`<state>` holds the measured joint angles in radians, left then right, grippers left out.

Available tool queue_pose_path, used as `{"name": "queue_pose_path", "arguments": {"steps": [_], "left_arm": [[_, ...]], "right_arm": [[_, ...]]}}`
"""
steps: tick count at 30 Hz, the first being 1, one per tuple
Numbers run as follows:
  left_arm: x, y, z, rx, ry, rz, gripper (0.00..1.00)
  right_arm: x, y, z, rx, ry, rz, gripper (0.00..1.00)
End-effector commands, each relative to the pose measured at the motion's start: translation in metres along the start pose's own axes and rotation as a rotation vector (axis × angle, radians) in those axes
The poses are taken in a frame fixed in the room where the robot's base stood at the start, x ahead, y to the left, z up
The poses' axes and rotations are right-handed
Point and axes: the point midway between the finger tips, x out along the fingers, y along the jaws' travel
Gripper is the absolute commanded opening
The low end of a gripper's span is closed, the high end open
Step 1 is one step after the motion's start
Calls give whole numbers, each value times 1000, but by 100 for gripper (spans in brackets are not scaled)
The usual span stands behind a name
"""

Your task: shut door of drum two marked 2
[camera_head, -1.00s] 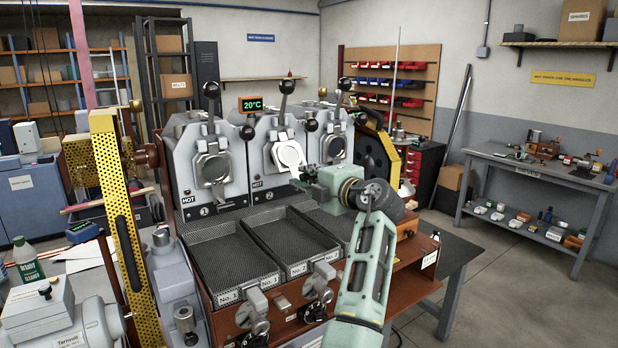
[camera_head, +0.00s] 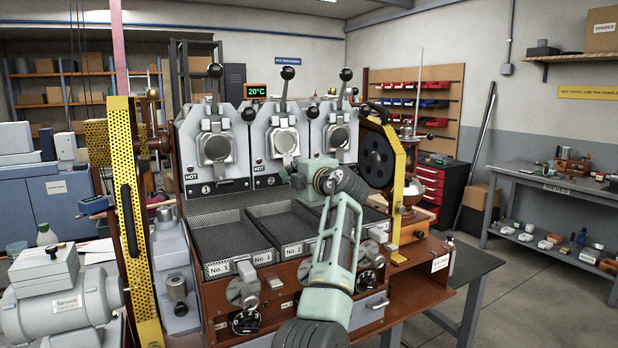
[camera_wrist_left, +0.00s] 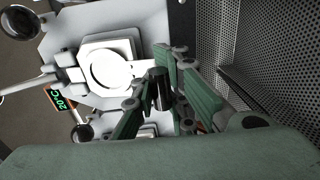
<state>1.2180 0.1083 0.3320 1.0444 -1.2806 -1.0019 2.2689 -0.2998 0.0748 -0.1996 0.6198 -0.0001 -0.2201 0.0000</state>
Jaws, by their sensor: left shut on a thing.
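The door of drum two (camera_head: 284,142) is a round grey metal disc on the middle face of the roaster, above the plate marked 2. It sits close to flat against its face, like the doors on either side; I cannot tell whether it is fully closed. My left gripper (camera_head: 293,171) is at the lower edge of this door. In the left wrist view the gripper (camera_wrist_left: 160,92) is shut on the door's dark cylindrical handle (camera_wrist_left: 161,82), with the pale door (camera_wrist_left: 110,70) beyond it. The fingertips partly hide the handle. My right gripper is out of view.
The drum one door (camera_head: 216,149) is at left and the drum three door (camera_head: 339,137) at right. Mesh cooling trays (camera_head: 232,238) lie below my gripper. Upright levers with black knobs (camera_head: 288,73) rise above the drums. A yellow guard (camera_head: 398,190) stands at right.

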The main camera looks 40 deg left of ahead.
Motion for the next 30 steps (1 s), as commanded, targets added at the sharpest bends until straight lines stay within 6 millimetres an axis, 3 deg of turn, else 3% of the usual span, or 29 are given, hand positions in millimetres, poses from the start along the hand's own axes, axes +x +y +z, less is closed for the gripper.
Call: {"name": "queue_pose_path", "arguments": {"steps": [1, 30], "left_arm": [[4, -11, -1, 4, 2, -19, 0], [12, -13, -3, 5, 1, -22, 0]], "right_arm": [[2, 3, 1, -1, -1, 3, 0], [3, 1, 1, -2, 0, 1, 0]]}}
